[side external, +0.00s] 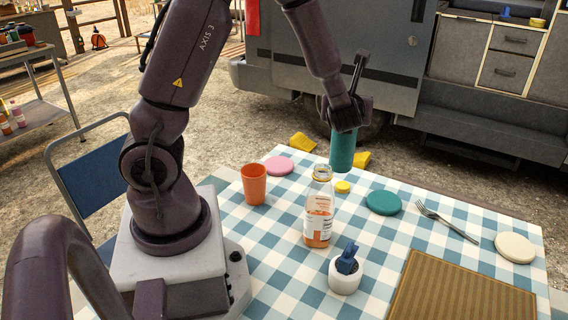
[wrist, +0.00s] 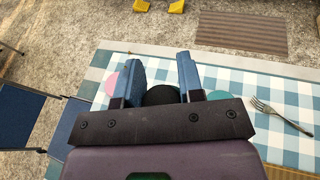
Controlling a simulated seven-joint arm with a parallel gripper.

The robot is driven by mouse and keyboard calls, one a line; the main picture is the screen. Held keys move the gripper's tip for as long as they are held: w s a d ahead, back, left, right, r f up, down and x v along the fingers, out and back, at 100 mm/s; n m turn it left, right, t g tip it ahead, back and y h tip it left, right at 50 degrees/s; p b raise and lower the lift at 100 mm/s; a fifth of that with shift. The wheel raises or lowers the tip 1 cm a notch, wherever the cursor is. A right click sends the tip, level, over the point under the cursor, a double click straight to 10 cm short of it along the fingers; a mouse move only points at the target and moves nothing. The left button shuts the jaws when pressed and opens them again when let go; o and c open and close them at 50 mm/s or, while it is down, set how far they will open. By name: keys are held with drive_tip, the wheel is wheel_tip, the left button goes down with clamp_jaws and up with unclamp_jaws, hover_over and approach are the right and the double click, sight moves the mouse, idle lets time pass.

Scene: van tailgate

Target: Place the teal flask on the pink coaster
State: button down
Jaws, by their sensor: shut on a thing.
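My gripper (side external: 346,118) is shut on the teal flask (side external: 343,152) and holds it upright above the far part of the table. The flask's lower end shows behind the orange-labelled bottle's neck in the side view. In the wrist view the flask's black top (wrist: 160,95) is between the two blue fingers of my gripper (wrist: 162,78). The pink coaster (side external: 279,166) lies bare on the cloth, left of the flask in the side view. In the wrist view the pink coaster (wrist: 111,86) shows partly, left of the left finger.
An orange cup (side external: 254,184), a bottle with orange contents (side external: 318,215), a white pot (side external: 345,275), a teal coaster (side external: 383,202), a fork (side external: 446,222), a cream coaster (side external: 515,247) and a brown ribbed mat (side external: 460,292) are on the checked tablecloth. A yellow lid (side external: 343,187) lies behind the bottle.

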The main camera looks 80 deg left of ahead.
drive_tip(key=s+a+r+n+g+y, duration=0.1)
drive_tip(key=s+a+n+g, duration=0.35)
drive_tip(key=s, duration=0.55)
drive_tip(key=s+a+r+n+g, duration=0.1)
drive_tip(key=s+a+n+g, duration=0.35)
drive_tip(key=s, duration=0.45)
drive_tip(key=w+a+f+m, duration=0.1)
drive_tip(key=w+a+f, duration=0.6)
drive_tip(key=a+f, duration=0.5)
drive_tip(key=shift+w+f+g, duration=0.25)
drive_tip(key=shift+f+g, duration=0.05)
drive_tip(key=shift+f, duration=0.15)
drive_tip(key=c, duration=0.7)
unclamp_jaws()
drive_tip(key=shift+c, duration=0.2)
